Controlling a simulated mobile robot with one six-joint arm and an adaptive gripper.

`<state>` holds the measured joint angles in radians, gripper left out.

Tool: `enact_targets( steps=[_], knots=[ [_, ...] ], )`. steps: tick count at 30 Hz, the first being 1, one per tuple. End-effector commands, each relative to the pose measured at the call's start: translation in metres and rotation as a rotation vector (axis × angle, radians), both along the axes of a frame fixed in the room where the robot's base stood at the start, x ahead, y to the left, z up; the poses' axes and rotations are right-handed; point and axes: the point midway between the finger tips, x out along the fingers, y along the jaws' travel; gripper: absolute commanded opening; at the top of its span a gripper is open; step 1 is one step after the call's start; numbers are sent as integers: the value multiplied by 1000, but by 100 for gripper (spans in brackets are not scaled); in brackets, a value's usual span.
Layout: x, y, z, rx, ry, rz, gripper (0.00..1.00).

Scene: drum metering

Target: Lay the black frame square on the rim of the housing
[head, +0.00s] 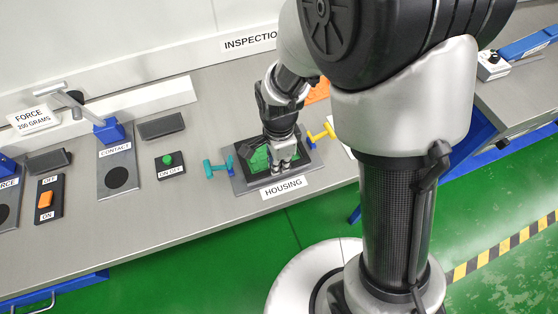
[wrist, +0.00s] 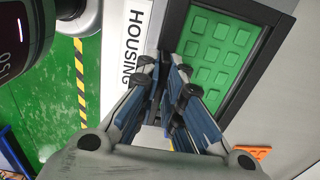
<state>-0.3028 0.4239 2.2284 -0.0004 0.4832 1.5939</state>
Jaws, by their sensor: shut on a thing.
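The fingers hide the gripped part. I cannot tell whether the frame touches the rim all round.
An orange piece (head: 317,91) lies behind. An ON/OFF box with a green button (head: 168,160) is farther left. The bench front is clear.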

Motion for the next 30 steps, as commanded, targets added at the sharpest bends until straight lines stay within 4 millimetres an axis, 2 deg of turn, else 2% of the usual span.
enact_targets(
  steps=[11, 27, 28, 30],
  knots=[
    [0, 0, 0, 0, 0, 0, 0],
    [0, 0, -11, 0, 0, 0, 0],
    [0, 0, -11, 0, 0, 0, 8],
    [0, 0, -11, 0, 0, 0, 13]
  ],
)
